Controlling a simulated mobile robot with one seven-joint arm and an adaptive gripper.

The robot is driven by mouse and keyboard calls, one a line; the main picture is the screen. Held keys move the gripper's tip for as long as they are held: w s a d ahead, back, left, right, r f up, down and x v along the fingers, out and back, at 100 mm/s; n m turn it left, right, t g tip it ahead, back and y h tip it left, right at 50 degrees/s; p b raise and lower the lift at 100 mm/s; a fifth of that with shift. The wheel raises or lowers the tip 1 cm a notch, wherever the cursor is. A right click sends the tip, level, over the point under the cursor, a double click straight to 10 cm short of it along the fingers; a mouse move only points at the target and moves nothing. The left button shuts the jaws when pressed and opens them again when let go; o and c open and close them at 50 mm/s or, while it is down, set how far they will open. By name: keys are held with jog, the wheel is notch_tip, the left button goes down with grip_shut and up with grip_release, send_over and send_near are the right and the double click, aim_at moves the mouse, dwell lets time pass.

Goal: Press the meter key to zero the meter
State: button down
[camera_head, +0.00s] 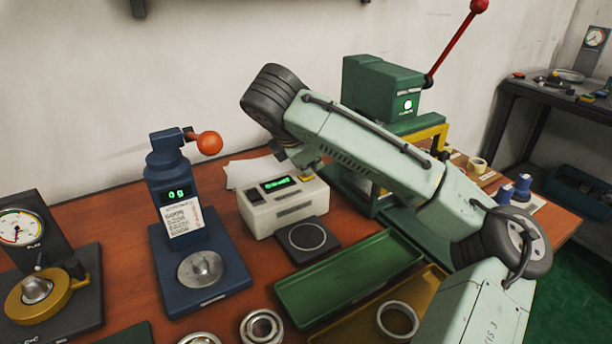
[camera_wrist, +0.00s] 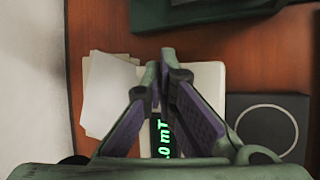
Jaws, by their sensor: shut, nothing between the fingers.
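The meter (camera_head: 268,215) is a cream box with a lit green display on its sloped top, standing on the wooden bench. In the wrist view the meter (camera_wrist: 209,82) lies under my fingers, and its display partly shows, reading in mT. My gripper (camera_wrist: 162,62) is shut and empty, with its fingertips over the meter's top near its back edge. In the head view my arm mostly hides the gripper. A small yellow patch, perhaps the meter key (camera_head: 307,178), shows just below it at the meter's back right. I cannot tell whether the fingertips touch it.
A dark pad with a ring mark (camera_head: 308,238) is beside the meter. A blue tester (camera_head: 170,190) stands left, a green press (camera_head: 375,85) behind right. White papers (camera_head: 247,172) lie behind the meter. A green tray (camera_head: 350,275) and bearing rings (camera_head: 262,327) are in front.

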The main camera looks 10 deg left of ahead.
aim_at(310, 176)
dwell(0.4)
jog(key=shift+r+p, duration=0.7)
jog(key=shift+p, duration=0.1)
notch_tip(310, 176, up, 5)
jog(key=p, duration=0.4)
jog(key=shift+p, duration=0.35)
